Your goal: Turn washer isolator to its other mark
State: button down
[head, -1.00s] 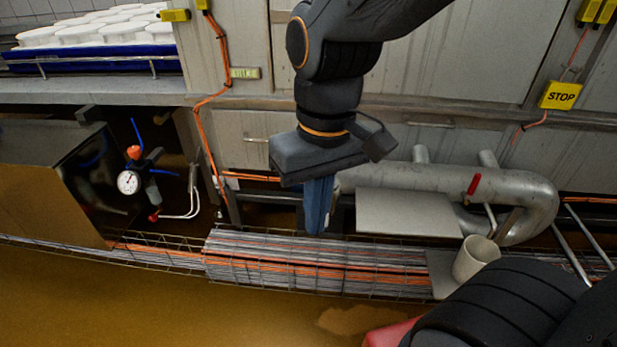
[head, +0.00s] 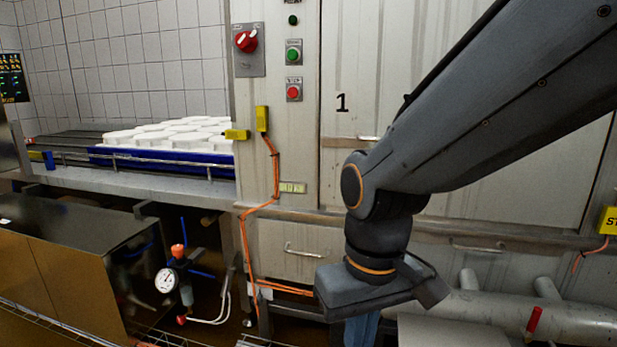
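The washer isolator looks to be the red rotary knob (head: 246,41) on a grey plate (head: 249,62), high on the metal cabinet's left panel in the head view. Its handle looks slanted, but the marks around it are too small to read. My gripper (head: 361,332) hangs low at the bottom of the view, below and right of the knob and well apart from it. Its blue fingers point down and are cut off by the frame edge. I see them side-on, so their gap is hidden.
Green (head: 293,56) and red (head: 293,93) push buttons sit right of the knob. An orange cable (head: 274,180) runs down the panel below. White moulds (head: 170,136) in a blue tray (head: 140,160) stand on the left conveyor. Space before the knob looks clear.

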aim_at(246, 40)
jog(key=k, duration=0.65)
jog(key=u, duration=0.6)
jog(key=i, duration=1.4)
jog(key=z, duration=0.5)
